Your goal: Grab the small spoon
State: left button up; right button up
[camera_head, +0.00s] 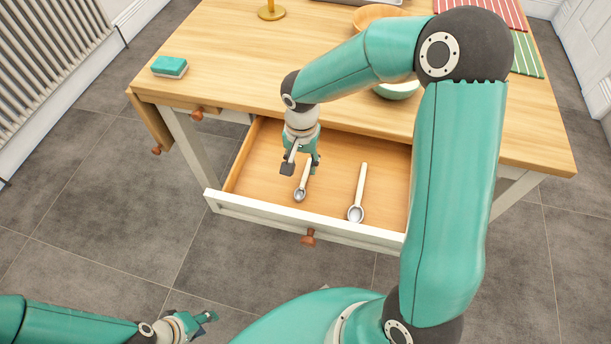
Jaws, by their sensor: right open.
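The small spoon (299,195) lies in the open drawer (258,178), its bowl toward the drawer front and its handle partly hidden by my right gripper. A larger spoon (356,213) with a pale handle lies to its right, in the same drawer. My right gripper (301,170) is open above the small spoon, with a finger on either side of its handle in the picture. I cannot tell how high the fingertips are above the drawer bottom. My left gripper (207,318) is low at the bottom left, over the floor and away from the drawer; its jaw opening is unclear.
The wooden table (232,65) carries a green sponge (170,66), a wooden bowl (378,15), a pale bowl (398,90) and striped cloths (527,62). The drawer front with its knob (308,238) sticks out over the tiled floor. My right arm hides the drawer's right side.

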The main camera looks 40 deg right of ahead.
aim_at(305, 175)
jog(key=f, duration=0.4)
jog(key=shift+s+d+f, duration=0.2)
jog(key=shift+d+f, duration=0.1)
grip_shut()
